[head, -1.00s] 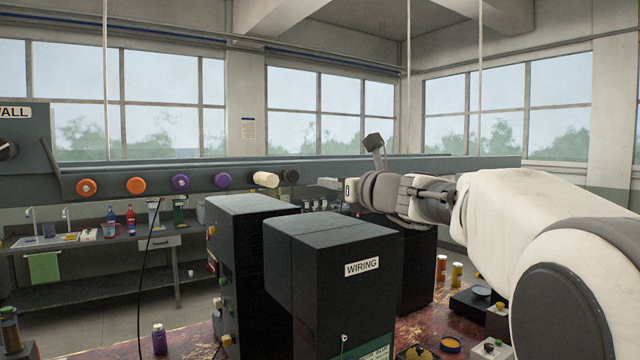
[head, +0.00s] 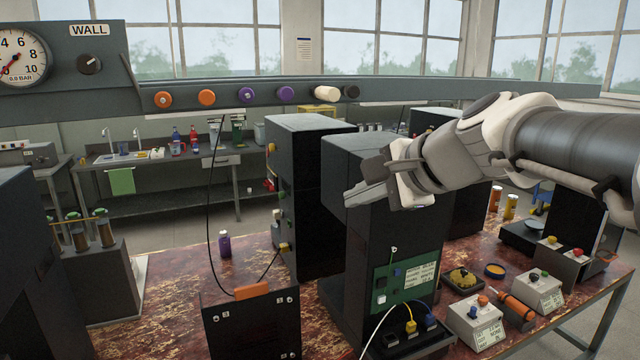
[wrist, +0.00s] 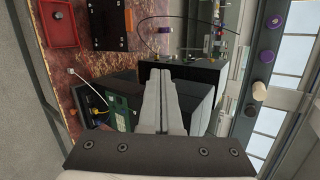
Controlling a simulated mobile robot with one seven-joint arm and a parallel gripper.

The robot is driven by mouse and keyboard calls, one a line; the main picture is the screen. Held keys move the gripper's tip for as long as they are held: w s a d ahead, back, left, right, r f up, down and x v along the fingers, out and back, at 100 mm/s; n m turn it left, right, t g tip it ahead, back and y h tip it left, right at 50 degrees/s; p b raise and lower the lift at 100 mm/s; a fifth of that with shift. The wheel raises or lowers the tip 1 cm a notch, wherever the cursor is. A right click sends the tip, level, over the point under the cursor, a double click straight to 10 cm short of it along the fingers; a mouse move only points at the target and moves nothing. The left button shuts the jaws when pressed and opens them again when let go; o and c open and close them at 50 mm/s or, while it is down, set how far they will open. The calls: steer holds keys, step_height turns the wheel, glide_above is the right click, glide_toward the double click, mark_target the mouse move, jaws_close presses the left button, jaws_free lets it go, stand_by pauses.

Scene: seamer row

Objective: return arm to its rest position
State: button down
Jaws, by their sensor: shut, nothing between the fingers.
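My gripper (head: 362,184) is at the right of centre in the head view, at the end of my white and grey arm that reaches in from the right. It is in front of the upper part of a tall black cabinet (head: 352,148) and covers part of it. I cannot tell whether it touches the cabinet. In the wrist view my gripper (wrist: 160,72) shows its two grey fingers side by side, closed together with nothing between them. The cabinet's green panel (head: 405,283) shows below my gripper.
A worn red bench (head: 170,325) carries black cabinets, a low black box (head: 252,322) with cables, a purple bottle (head: 224,244) and several small boxes at the right. A grey rail (head: 430,106) with coloured knobs crosses behind. A sink counter (head: 150,166) stands further back.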

steer(key=s+d+f+n+g+h, duration=0.1)
steer(key=s+d+f+n+h, duration=0.2)
steer(key=s+f+n, duration=0.3)
steer(key=s+d+f+n+g+h, duration=0.2)
steer(key=s+d+f+n, duration=0.3)
steer(key=s+f, duration=0.5)
steer(key=s+n+h, duration=0.1)
steer(key=s+n, duration=0.1)
steer(key=s, duration=0.1)
steer(key=shift+d+f+g+h, duration=0.3)
steer(key=shift+d+h, duration=0.05)
steer(key=shift+h, duration=0.05)
